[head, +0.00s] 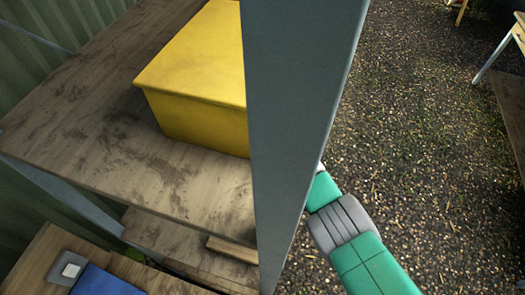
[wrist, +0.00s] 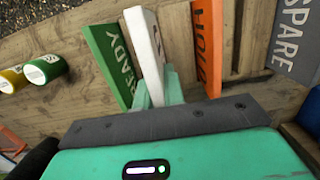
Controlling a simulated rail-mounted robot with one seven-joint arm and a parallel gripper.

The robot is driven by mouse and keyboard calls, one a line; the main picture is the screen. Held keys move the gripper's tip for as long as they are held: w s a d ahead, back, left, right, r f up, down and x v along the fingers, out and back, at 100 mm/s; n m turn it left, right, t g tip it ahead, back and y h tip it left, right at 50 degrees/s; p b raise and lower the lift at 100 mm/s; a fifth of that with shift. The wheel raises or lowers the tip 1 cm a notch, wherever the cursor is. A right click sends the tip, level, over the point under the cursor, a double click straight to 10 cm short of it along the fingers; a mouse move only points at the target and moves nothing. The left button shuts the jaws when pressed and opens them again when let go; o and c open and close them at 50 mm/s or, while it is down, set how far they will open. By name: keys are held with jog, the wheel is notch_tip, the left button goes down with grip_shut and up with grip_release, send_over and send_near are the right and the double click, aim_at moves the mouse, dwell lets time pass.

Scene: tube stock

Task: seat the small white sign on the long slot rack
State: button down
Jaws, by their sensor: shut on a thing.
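In the wrist view, my gripper (wrist: 157,92) has its teal fingers shut on the small white sign (wrist: 146,42). The sign stands out beyond the fingertips, slightly tilted in the picture. It is between the green READY sign (wrist: 108,58), close on its left, and the orange HOLD sign (wrist: 207,45) on its right. Wood shows behind these signs; I cannot clearly tell the long slot rack from other planks. The white sign's lower end is hidden by my fingers, so I cannot tell whether it touches a slot. In the head view, a grey post hides my gripper.
A grey SPARE sign (wrist: 296,38) is at the right of the wrist view. A yellow can (wrist: 12,80) and a green can (wrist: 44,68) are at the left. In the head view, a yellow box (head: 200,85) sits on a wooden shelf (head: 85,130) left of the grey post (head: 298,110).

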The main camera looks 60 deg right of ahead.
jog(key=shift+w, duration=0.25)
jog(key=shift+s+f, duration=0.15)
jog(key=shift+s, duration=0.15)
jog(key=shift+f+b, duration=0.15)
jog(key=shift+b, duration=0.15)
jog(key=shift+f+b, duration=1.7)
jog(key=shift+b, duration=0.15)
jog(key=shift+f+b, duration=0.7)
jog(key=shift+f, duration=0.55)
jog(key=shift+f, duration=0.15)
jog(key=c, duration=1.4)
grip_release()
